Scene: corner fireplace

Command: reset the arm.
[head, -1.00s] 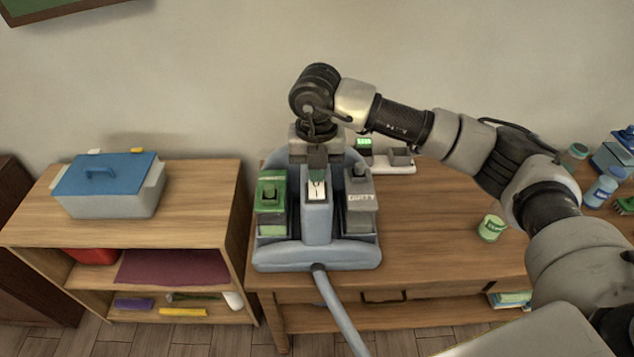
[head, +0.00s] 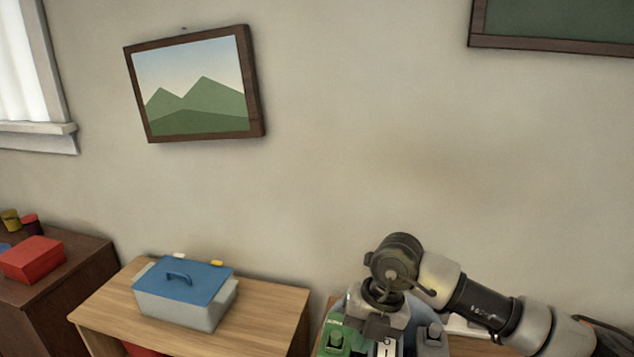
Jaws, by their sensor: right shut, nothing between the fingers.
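My right arm comes in from the lower right, and its gripper (head: 378,328) points down at the blue-grey device (head: 410,342) near the bottom edge. The gripper is shut with nothing seen in it. It is over the middle of the device, by a white label; I cannot tell whether it touches. A green block (head: 338,338) sits at the left of the device and a grey block (head: 432,338) at the right. The lower part of the device is cut off by the frame. My left gripper is not in view.
A grey box with a blue lid (head: 186,308) stands on a wooden shelf (head: 112,312) to the left. A red box (head: 32,260) lies on a dark cabinet (head: 75,275) at far left. A mountain picture (head: 195,85), a window (head: 30,70) and a green board (head: 560,22) are on the wall.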

